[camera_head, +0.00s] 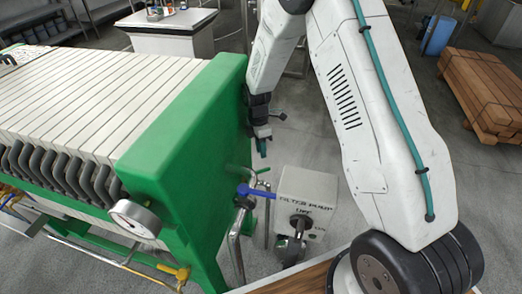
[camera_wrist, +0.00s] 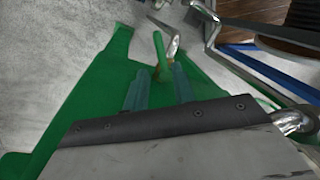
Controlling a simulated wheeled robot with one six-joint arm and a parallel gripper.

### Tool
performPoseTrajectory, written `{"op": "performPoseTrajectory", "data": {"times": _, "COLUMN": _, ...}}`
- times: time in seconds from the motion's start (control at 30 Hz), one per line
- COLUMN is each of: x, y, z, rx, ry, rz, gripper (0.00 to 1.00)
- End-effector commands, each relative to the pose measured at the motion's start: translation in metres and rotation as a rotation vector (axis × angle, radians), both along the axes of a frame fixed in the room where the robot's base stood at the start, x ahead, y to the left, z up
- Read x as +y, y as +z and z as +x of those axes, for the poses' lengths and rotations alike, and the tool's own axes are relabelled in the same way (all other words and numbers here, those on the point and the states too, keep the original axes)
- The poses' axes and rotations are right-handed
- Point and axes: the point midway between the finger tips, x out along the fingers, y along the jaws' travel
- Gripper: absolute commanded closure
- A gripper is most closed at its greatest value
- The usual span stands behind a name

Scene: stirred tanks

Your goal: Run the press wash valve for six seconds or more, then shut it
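A green valve handle (camera_wrist: 159,48) on a metal pipe fitting (camera_wrist: 174,46) lies just ahead of my fingertips in the wrist view. In the head view a green handle (camera_head: 239,168) sits beside the press's green end plate (camera_head: 190,140). No label naming the wash valve is readable. My gripper (camera_wrist: 160,78) has its two teal fingers apart, with the near end of the green handle roughly between their tips. I cannot tell whether they touch it. In the head view my gripper (camera_head: 262,150) points down beside the end plate, above the pipes.
A blue handle (camera_head: 251,190) sits below the green one, near the grey filter pump box (camera_head: 308,190). A yellow handle (camera_head: 176,270) and a pressure gauge (camera_head: 134,219) are at the press's front. Wooden beams (camera_head: 484,90) lie at the right. Open floor lies behind the pump.

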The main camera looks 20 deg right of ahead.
Motion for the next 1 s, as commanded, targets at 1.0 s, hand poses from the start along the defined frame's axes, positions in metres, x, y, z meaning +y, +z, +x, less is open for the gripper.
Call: {"op": "performPoseTrajectory", "data": {"times": 1.0, "x": -0.05, "y": 0.01, "z": -0.134, "rx": -0.614, "ry": -0.085, "rz": 0.376, "gripper": 1.0}}
